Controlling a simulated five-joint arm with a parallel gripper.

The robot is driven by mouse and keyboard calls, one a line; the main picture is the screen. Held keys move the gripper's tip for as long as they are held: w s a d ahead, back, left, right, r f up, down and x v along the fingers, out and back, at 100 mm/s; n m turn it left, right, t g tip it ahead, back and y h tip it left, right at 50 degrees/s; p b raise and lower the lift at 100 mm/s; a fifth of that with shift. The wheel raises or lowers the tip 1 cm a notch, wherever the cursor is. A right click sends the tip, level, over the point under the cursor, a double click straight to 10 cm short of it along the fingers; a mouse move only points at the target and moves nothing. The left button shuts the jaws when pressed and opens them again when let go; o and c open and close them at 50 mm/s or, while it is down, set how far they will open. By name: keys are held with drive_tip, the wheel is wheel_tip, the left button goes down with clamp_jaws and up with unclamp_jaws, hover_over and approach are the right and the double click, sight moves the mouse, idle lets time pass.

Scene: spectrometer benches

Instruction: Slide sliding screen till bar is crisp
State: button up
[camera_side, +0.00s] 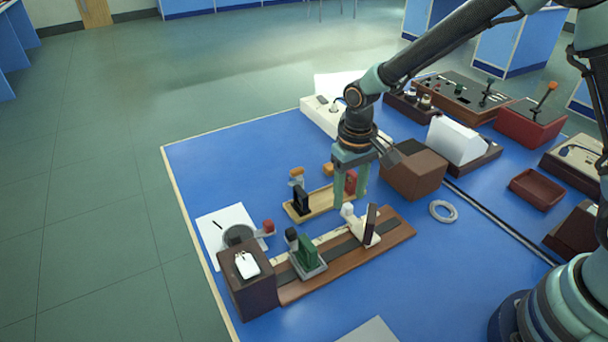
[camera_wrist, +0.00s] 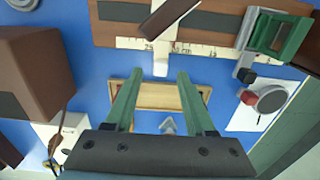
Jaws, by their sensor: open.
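The sliding screen (camera_side: 371,224) is a dark upright plate on a pale carriage with a white knob (camera_side: 347,210). It stands towards the right end of the wooden rail (camera_side: 400,234). In the wrist view the screen (camera_wrist: 172,17) is tilted at top centre, and its white tab (camera_wrist: 160,62) points towards my gripper. My gripper (camera_side: 350,199) hangs with fingers down beside the knob, on the rail's far side. In the wrist view my gripper (camera_wrist: 157,79) has its fingers apart, with the tab just beyond the gap. I cannot see a bar image on the screen.
A green holder (camera_side: 307,252) stands mid-rail, with a dark lamp box (camera_side: 245,290) at the left end. A wooden tray (camera_side: 325,204) with small parts lies behind the rail, beneath my gripper. A brown box (camera_side: 415,172) stands behind right.

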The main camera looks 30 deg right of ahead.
wheel_tip(320, 180, up, 10)
drive_tip(key=shift+f, duration=0.15)
idle(0.3)
drive_tip(key=s+d+r+t, duration=0.5)
drive_tip(key=s+d+r, duration=0.4)
drive_tip(key=s+d, duration=0.2)
drive_tip(key=shift+s+r+t, duration=0.3)
drive_tip(key=shift+r, duration=0.05)
